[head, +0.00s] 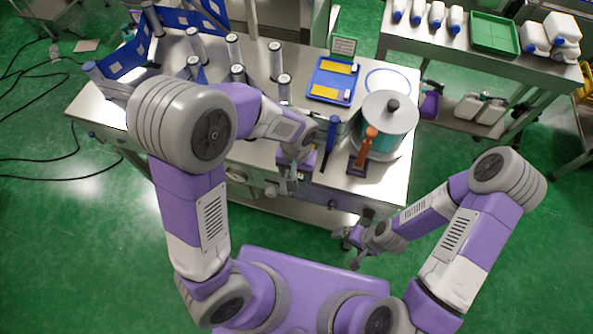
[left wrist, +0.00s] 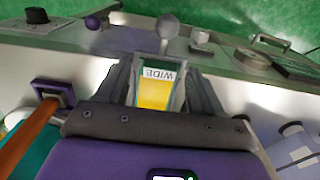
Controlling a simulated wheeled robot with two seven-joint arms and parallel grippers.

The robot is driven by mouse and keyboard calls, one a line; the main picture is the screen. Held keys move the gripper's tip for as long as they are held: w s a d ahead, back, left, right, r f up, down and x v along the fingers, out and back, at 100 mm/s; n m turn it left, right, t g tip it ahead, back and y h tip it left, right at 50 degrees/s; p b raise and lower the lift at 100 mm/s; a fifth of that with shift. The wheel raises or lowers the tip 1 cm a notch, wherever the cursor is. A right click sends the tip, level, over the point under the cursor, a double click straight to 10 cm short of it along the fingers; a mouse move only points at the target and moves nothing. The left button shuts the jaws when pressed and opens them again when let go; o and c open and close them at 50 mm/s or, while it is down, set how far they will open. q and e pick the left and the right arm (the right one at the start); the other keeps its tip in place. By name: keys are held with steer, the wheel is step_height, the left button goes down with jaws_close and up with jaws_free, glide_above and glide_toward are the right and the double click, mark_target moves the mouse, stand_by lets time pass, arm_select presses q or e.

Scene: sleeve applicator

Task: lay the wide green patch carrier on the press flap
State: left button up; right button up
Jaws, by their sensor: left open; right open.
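The wide green patch carrier (left wrist: 155,92), with a green rim, yellow face and upside-down "WIDE" label, lies between the fingers of my left gripper (left wrist: 160,88) in the left wrist view. The fingers stand apart on either side of it; I cannot tell whether they touch it. In the head view my left gripper (head: 291,180) is low at the bench's front edge, and the carrier is not discernible there. The press flap cannot be made out clearly, so I cannot tell what the carrier rests on. My right gripper (head: 356,243) is open and empty, in front of the bench.
An orange handle (head: 366,146) and a blue handle (head: 332,131) stand right of my left gripper, beside a large lidded pot (head: 387,128). A blue tray (head: 319,92) with yellow cards lies behind. Several grey cylinders stand at the back left.

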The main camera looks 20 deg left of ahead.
arm_select(q)
steer(key=shift+r+p, duration=0.3)
steer(key=shift+r, duration=0.2)
step_height(320, 180, up, 12)
steer(key=p, duration=0.3)
steer(key=shift+f, duration=0.15)
arm_select(e)
step_height(320, 180, up, 4)
steer(key=shift+f, duration=0.1)
